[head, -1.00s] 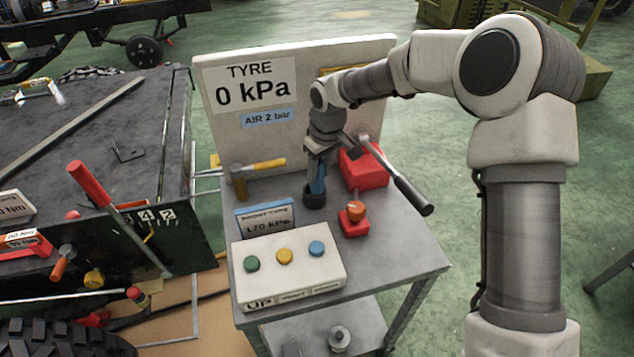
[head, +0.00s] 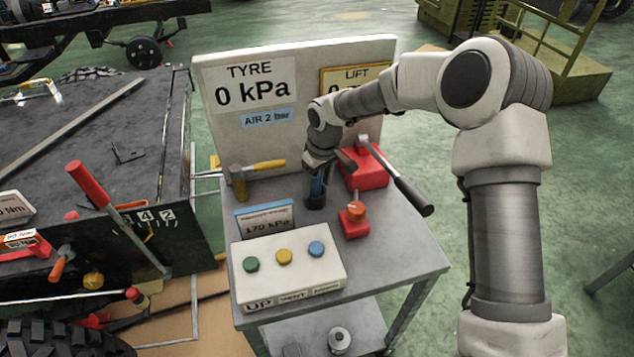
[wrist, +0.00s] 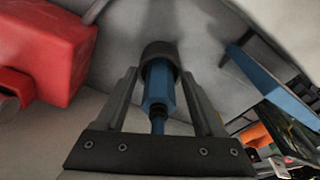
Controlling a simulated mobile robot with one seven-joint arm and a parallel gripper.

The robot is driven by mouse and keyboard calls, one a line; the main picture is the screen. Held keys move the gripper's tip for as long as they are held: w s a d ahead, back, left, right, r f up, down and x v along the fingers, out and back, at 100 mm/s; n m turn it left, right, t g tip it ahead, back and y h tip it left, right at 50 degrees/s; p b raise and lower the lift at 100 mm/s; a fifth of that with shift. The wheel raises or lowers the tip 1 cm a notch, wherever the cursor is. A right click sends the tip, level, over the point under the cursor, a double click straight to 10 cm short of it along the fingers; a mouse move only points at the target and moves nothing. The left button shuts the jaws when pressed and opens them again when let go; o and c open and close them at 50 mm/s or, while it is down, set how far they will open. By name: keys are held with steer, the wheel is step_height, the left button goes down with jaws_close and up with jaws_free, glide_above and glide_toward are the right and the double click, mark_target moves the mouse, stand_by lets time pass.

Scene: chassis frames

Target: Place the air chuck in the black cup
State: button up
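The blue air chuck (wrist: 158,88) stands with its lower end inside the black cup (wrist: 160,52) in the wrist view. In the head view the chuck (head: 317,186) appears between my fingers, and the dark cup (head: 315,203) stands on the grey bench. My gripper (wrist: 160,80) points down over the cup, with one finger on each side of the chuck. Narrow gaps show between the fingers and the chuck, so it looks open around it. The fingertips are near the cup's rim. The chuck's bottom is hidden in the cup.
A red block with a black-handled lever (head: 410,192) stands right of the cup. The gauge board (head: 225,150) rises behind.

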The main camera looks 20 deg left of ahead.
step_height(320, 180, up, 12)
steer(key=s+d+p, duration=0.1)
steer(key=shift+d, duration=0.2)
stand_by(0.4)
steer(key=shift+d+r, duration=0.1)
steer(key=s+d+r+m+t+h, duration=0.1)
steer(key=s+d+r+m, duration=0.2)
steer(key=s+d+r, duration=0.35)
steer(key=s+d+r+m+t+h, duration=0.1)
steer(key=s+d+r+m+t, duration=0.15)
steer(key=d+r, duration=0.7)
steer(key=s+d+f+m+t, duration=0.1)
steer(key=s+d+m, duration=0.4)
steer(key=s+d, duration=0.8)
steer(key=s, duration=0.3)
steer(key=shift+s+m+y, duration=0.3)
steer(key=shift+m, duration=0.05)
steer(key=shift+d, duration=0.1)
